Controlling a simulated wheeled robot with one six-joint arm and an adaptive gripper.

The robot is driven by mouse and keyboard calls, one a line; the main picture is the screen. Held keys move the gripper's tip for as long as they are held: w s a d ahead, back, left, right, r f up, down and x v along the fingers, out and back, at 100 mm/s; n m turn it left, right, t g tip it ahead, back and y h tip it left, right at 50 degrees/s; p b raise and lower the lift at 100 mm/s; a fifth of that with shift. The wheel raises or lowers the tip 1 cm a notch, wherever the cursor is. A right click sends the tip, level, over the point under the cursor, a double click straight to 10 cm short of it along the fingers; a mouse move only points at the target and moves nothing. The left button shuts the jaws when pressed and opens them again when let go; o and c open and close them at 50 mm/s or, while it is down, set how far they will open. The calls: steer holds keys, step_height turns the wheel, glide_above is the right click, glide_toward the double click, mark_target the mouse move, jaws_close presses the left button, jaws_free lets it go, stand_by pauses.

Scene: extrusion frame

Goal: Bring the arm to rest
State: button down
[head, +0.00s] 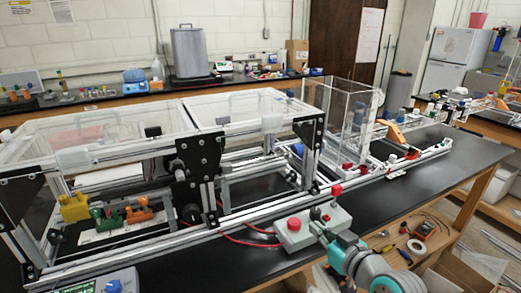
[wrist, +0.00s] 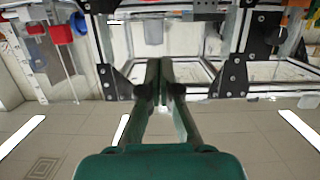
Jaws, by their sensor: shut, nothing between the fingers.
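My gripper (wrist: 160,70) shows in the wrist view as two dark green fingers that reach up the picture from a green body. Its fingertips are side by side with nothing held between them. In the wrist view the frame's aluminium bars and black corner plates (wrist: 232,78) appear beyond the fingertips, and I cannot judge the distance. In the head view my teal and grey arm comes in from the bottom right, near the control box (head: 297,236) with its red button. I cannot make out the fingers there.
The extrusion frame (head: 203,160) with clear panels fills the left and middle of the black table (head: 385,193). A tall clear box (head: 345,115) stands behind. Bare tabletop shows at the right.

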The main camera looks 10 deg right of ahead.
steer(key=s+f+m+h, duration=0.4)
steer(key=s+f, duration=1.4)
steer(key=a+f+v, duration=0.1)
steer(key=f+v, duration=0.1)
steer(key=v, duration=1.1)
steer(key=s+a+f+v, duration=0.1)
steer(key=a+f+v, duration=0.1)
steer(key=v, duration=1.1)
steer(key=shift+s+f+n+h, duration=0.3)
steer(key=shift+s+f, duration=0.1)
steer(key=shift+f, duration=0.25)
